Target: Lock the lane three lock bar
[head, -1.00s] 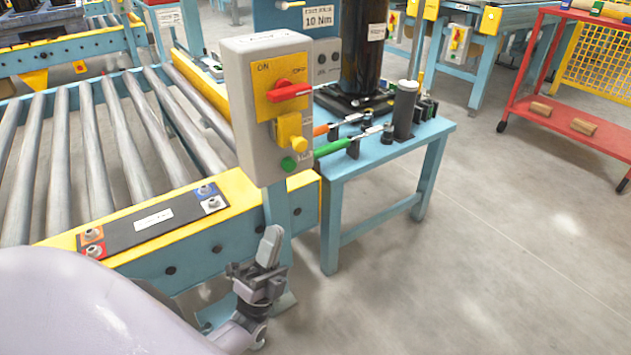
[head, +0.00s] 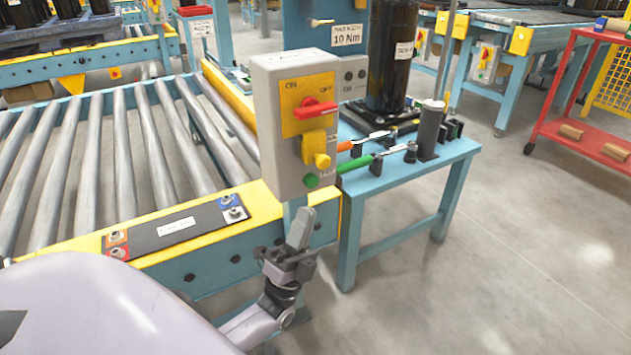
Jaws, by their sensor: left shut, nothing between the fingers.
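A grey control box (head: 267,148) stands on a post at the conveyor's near corner. It has a yellow plate with ON and OFF marks and a red rotary handle (head: 315,109) lying roughly level. Below the handle is a yellow lock bar (head: 314,146) with a round yellow knob (head: 322,161) at its lower right. A green button (head: 311,181) sits under it. The label on top of the box is too small to read. My left gripper (head: 302,225) is shut and empty, pointing up just below the box. My right gripper is out of view.
A roller conveyor (head: 140,130) with a yellow rail fills the left. A blue bench (head: 440,155) with a black cylinder (head: 390,60) and orange and green-handled tools (head: 355,165) stands right behind the box. A red cart (head: 590,140) is far right; the floor between is clear.

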